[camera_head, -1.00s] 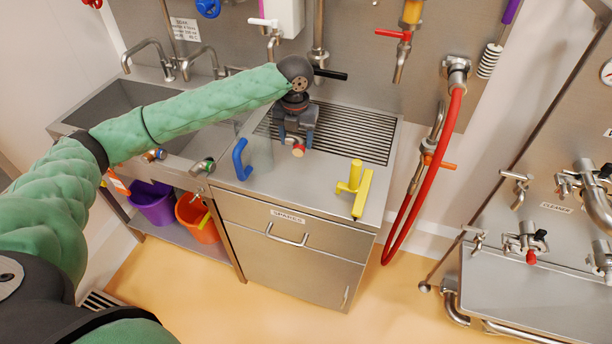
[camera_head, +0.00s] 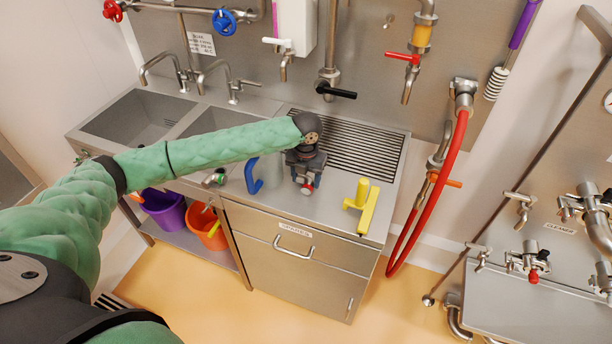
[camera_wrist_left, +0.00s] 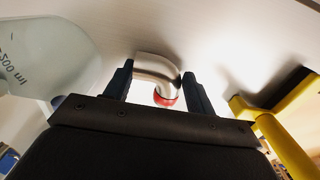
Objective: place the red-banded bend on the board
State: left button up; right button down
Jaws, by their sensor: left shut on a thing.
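The red-banded bend (camera_wrist_left: 155,68) is a short curved silver pipe with a red band at its end. My left gripper (camera_wrist_left: 158,78) is shut on it, with one dark finger on each side in the left wrist view. In the head view the left gripper (camera_head: 305,178) is over the steel counter's front part, between the clear jug and the yellow tool; the bend's red end (camera_head: 308,188) shows just below the fingers. I cannot tell whether the bend touches the counter. No board can be made out for certain. My right gripper is not in view.
A clear jug with a blue handle (camera_head: 252,176) stands left of the gripper, and a yellow tool (camera_head: 362,205) lies to the right. Behind is a slotted drainer (camera_head: 360,140), with sinks (camera_head: 140,116) at left. A red hose (camera_head: 432,190) hangs at the counter's right.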

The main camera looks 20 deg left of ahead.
aim_at(306, 178)
pick_arm(q)
jog(key=shift+f, duration=0.25)
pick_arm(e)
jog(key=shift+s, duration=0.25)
pick_arm(q)
jog(key=shift+f, duration=0.1)
jog(key=o, duration=1.1)
jog(key=shift+c, duration=0.2)
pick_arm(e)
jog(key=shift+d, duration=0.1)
pick_arm(q)
jog(key=shift+r+b, duration=0.3)
jog(key=shift+r, duration=0.05)
notch_tip(306, 178, up, 4)
jog(key=shift+f+b, duration=0.1)
jog(key=shift+b, duration=0.95)
notch_tip(306, 178, up, 6)
jog(key=shift+r+b, duration=0.1)
jog(key=shift+b, duration=1)
jog(key=shift+r, duration=0.8)
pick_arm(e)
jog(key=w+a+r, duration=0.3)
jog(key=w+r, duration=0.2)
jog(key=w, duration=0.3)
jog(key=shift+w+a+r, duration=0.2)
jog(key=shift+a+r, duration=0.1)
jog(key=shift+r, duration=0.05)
